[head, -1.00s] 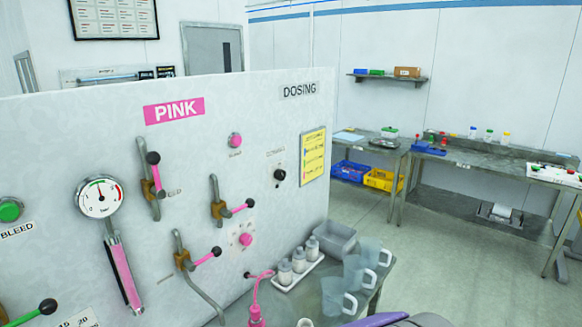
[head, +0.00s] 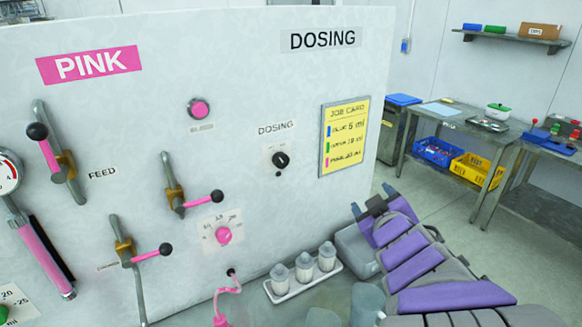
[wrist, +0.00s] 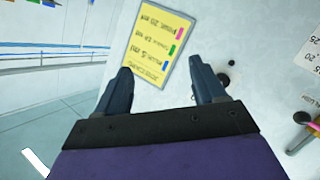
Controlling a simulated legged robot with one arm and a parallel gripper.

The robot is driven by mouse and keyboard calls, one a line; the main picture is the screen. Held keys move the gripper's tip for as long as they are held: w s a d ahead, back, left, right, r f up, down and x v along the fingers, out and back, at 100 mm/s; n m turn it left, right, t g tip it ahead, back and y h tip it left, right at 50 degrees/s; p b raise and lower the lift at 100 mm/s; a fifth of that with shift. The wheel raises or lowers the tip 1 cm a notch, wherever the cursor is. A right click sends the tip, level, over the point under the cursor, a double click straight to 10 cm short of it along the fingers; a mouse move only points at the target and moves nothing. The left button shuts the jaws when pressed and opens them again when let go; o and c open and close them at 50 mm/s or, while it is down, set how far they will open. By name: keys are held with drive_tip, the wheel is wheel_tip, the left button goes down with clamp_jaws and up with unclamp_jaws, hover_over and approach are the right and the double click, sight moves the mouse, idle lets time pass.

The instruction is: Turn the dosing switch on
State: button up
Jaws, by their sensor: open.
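The dosing switch (head: 281,160) is a black round knob on a light plate under a small DOSING label (head: 276,128), on the white panel (head: 250,70) left of the yellow job card (head: 344,136). My gripper (head: 370,203) is below and right of the switch, in front of the panel's right part, apart from the switch. In the wrist view my gripper (wrist: 160,84) is open with nothing between its fingers. The job card (wrist: 150,50) shows upside down ahead of the fingers.
A pink button (head: 199,108), a pink dial (head: 223,235) and several black-knobbed levers (head: 217,196) stick out from the panel. White bottles (head: 304,268) stand in a tray below. A side table (head: 455,130) stands at the right. Open floor lies between.

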drive_tip(key=a+n+y+b, duration=0.1)
drive_tip(key=a+n+y, duration=0.55)
drive_tip(key=a, duration=0.35)
drive_tip(key=y+p, duration=0.2)
drive_tip(key=p, duration=0.2)
approach(283, 164)
drive_tip(key=x, duration=0.3)
drive_tip(key=b+x, duration=0.1)
drive_tip(key=x, duration=0.2)
drive_tip(key=a+b+x, duration=0.1)
drive_tip(key=x, duration=0.2)
drive_tip(key=shift+a, duration=0.15)
drive_tip(key=shift+w+d+r, duration=0.15)
drive_tip(key=shift+w+d, duration=0.05)
drive_tip(key=shift+d, duration=0.1)
drive_tip(key=shift+d+r, duration=0.1)
drive_tip(key=shift+d, duration=0.55)
drive_tip(key=shift+a, duration=0.65)
drive_tip(key=c, duration=0.6)
drive_tip(key=shift+d, duration=0.2)
drive_tip(key=c, duration=0.5)
